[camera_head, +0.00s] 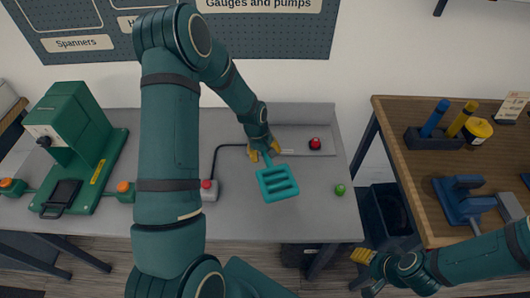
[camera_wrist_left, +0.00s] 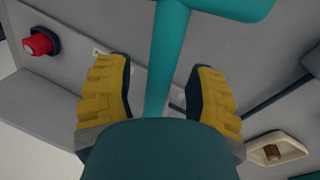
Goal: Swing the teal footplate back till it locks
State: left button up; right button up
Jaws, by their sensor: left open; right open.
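The teal footplate (camera_head: 278,183) is a slotted plate on a stem, sticking out over the grey bench in the head view. Its stem (camera_wrist_left: 168,60) and part of the plate (camera_wrist_left: 225,8) show in the left wrist view. My left gripper (camera_head: 264,152) is at the stem, and its yellow fingers (camera_wrist_left: 160,95) stand apart on either side of it, with gaps visible. My right gripper (camera_head: 364,268) is low at the right, over the gap between the benches, away from the footplate. Where the stem joins its mount is hidden by my left gripper and arm.
A red button (camera_head: 315,144) is on the grey raised panel right of my left gripper. A green ball-like knob (camera_head: 340,190) lies near the grey bench's right edge. A green machine (camera_head: 75,140) stands at the left. A wooden bench (camera_head: 420,180) with tools is at the right.

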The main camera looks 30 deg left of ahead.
pick_arm(q)
grip_shut()
